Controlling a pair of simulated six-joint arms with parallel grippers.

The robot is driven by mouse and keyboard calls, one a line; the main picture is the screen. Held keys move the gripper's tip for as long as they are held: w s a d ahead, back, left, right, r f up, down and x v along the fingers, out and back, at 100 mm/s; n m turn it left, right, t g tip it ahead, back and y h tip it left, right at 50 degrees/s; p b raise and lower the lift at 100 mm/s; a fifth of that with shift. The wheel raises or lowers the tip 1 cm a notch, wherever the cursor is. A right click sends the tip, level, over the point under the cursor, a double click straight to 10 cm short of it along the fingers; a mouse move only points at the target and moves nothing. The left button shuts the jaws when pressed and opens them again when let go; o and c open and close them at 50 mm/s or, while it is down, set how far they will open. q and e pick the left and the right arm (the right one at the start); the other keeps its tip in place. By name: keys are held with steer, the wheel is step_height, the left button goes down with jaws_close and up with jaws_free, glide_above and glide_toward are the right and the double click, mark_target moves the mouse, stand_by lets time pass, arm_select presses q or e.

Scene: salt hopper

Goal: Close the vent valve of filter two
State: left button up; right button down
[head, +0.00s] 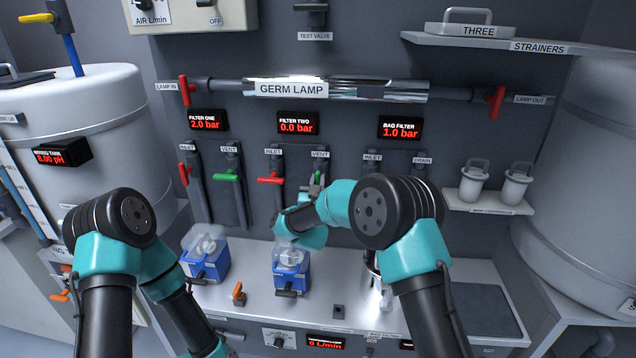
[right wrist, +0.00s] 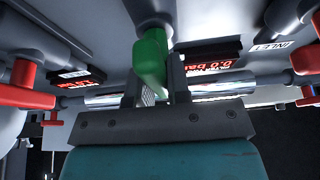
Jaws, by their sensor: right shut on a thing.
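The filter two vent valve has a green handle (head: 317,177) under the VENT label, right of the filter two inlet's red handle (head: 270,180). My right gripper (head: 313,188) is at this handle and partly covers it. In the right wrist view the green handle (right wrist: 151,62) is between the two fingers of my right gripper (right wrist: 156,82), which is shut on it. The handle's exact angle is hard to tell. The filter two display (head: 298,123) reads 0.0 bar. My left gripper is out of view; only its arm shows.
Filter one's green vent handle (head: 227,178) lies crosswise to the left. The germ lamp (head: 335,89) runs above the displays. Below, a blue filter housing (head: 291,275) stands on the bench, with another blue one (head: 205,262) to its left. Bag filter valves are at right.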

steer(key=shift+m, duration=0.6)
steer(key=m+h, duration=0.1)
steer(key=m, duration=0.1)
steer(key=m+g+h, duration=0.1)
steer(key=m+h, duration=0.1)
steer(key=m, duration=0.1)
steer(key=shift+d, duration=0.15)
steer(key=m+g+h, duration=0.1)
steer(key=m, duration=0.2)
steer(key=m+g+h, duration=0.1)
steer(key=m, duration=0.2)
steer(key=shift+d, duration=0.15)
steer(key=m+g, duration=0.1)
steer(key=m, duration=0.1)
steer(key=m+g+h, duration=0.1)
steer(key=m, duration=0.2)
steer(key=shift+d+f+m, duration=0.1)
steer(key=shift+f+m, duration=0.1)
steer(key=shift+m, duration=0.1)
steer(key=shift+f+m+g, duration=0.15)
steer(key=shift+m+g, duration=0.65)
steer(key=shift+m, duration=1.2)
steer(key=c, duration=1.1)
jaws_free()
